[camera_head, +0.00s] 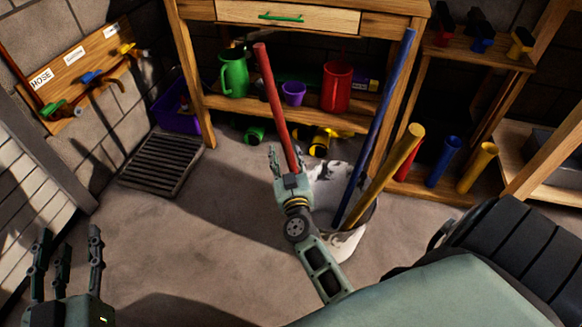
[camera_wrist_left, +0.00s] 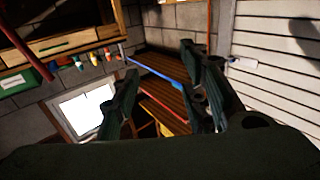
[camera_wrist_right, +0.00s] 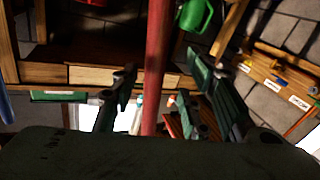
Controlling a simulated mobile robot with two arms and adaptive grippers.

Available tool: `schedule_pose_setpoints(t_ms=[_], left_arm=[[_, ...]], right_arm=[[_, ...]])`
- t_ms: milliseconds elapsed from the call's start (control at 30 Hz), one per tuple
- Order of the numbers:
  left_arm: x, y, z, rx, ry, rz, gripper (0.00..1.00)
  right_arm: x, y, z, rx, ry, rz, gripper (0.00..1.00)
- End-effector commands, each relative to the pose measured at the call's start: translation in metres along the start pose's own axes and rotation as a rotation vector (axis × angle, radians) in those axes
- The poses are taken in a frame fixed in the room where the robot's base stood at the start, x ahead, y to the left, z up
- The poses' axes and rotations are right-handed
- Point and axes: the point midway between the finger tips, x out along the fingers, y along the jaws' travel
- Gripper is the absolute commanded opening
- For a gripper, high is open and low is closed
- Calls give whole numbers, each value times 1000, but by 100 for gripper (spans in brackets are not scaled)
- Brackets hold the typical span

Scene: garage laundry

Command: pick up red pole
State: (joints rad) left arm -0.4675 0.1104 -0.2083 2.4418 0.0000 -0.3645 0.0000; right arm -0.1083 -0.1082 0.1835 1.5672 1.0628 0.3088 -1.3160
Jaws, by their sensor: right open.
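The red pole (camera_head: 272,95) leans up in front of the wooden workbench; its lower part is hidden behind my right gripper. My right gripper (camera_head: 285,160) is at the pole's lower visible part, above the white bucket. In the right wrist view the red pole (camera_wrist_right: 157,70) stands upright between the spread fingers of my right gripper (camera_wrist_right: 155,95). These fingers are open, and I cannot tell whether they touch it. My left gripper (camera_head: 68,255) is at the lower left of the head view, open and empty, far from the pole.
A white bucket (camera_head: 352,240) holds a blue pole (camera_head: 378,125) and a yellow pole (camera_head: 395,165), both leaning right. The workbench shelf (camera_head: 225,103) bears a green can (camera_head: 234,78), a purple cup (camera_head: 293,93) and a red mug (camera_head: 337,88).

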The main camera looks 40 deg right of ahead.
Motion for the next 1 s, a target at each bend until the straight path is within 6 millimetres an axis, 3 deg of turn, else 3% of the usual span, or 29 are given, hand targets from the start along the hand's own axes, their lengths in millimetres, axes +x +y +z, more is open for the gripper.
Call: schedule_pose_setpoints(t_ms=[500, 833, 1000], left_arm=[[-11, 10, -77, -12, 405, 22, 40], [-14, 10, -84, -13, 436, 23, 40], [-14, 10, -84, -13, 435, 23, 40]], right_arm=[[46, 6, 2, -1, 1, -1, 42], [50, 7, 1, 0, 0, -1, 42], [49, 7, 1, -1, 0, -1, 28]])
